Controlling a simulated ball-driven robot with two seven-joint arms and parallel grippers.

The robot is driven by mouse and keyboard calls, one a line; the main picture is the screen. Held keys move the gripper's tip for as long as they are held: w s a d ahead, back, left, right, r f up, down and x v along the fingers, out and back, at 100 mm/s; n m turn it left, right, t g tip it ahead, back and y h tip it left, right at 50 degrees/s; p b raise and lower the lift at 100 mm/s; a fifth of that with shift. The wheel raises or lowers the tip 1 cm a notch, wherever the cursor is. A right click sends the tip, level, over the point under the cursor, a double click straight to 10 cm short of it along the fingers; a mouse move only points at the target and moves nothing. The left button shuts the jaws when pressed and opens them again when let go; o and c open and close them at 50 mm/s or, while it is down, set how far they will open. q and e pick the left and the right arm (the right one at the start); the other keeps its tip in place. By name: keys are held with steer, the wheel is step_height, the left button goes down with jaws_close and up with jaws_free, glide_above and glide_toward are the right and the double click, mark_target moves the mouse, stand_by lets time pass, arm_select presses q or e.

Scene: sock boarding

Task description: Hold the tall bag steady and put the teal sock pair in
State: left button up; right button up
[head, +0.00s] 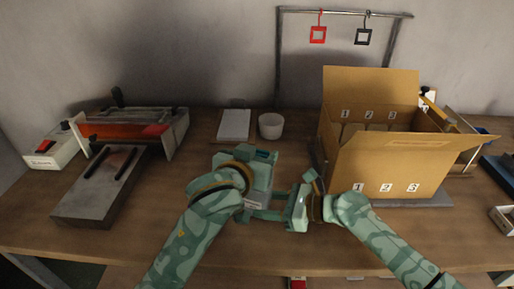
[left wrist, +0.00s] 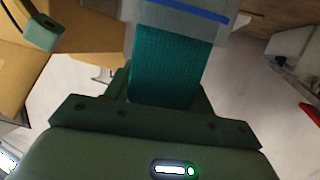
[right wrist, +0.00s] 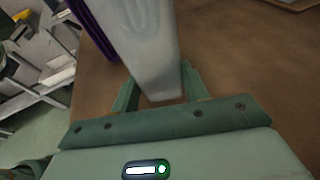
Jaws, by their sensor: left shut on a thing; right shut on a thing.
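The teal sock pair (left wrist: 168,65) is a flat ribbed band between the fingers of my left gripper (head: 264,178), which is shut on it. Its far end meets a greyish see-through bag (left wrist: 190,12) with a blue strip; I cannot tell how far it is inside. My right gripper (head: 280,207) is shut on the pale, cloudy tall bag, which shows in the right wrist view (right wrist: 145,45) with a purple strip at its edge. The two grippers are close together over the front middle of the table. In the head view they hide most of the bag and sock.
An open cardboard box (head: 390,165) with numbered labels stands right of the right gripper. A white cup (head: 271,126) and a pad (head: 234,125) are behind the grippers. A sealer-like device (head: 140,135) and a grey block (head: 98,188) stand left. The table's front left is clear.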

arm_select(q)
steer(key=shift+f, duration=0.2)
steer(key=o, duration=1.1)
steer(key=shift+c, duration=0.2)
steer(key=v, duration=1.2)
arm_select(e)
steer(key=o, duration=0.8)
steer(key=shift+o, duration=0.2)
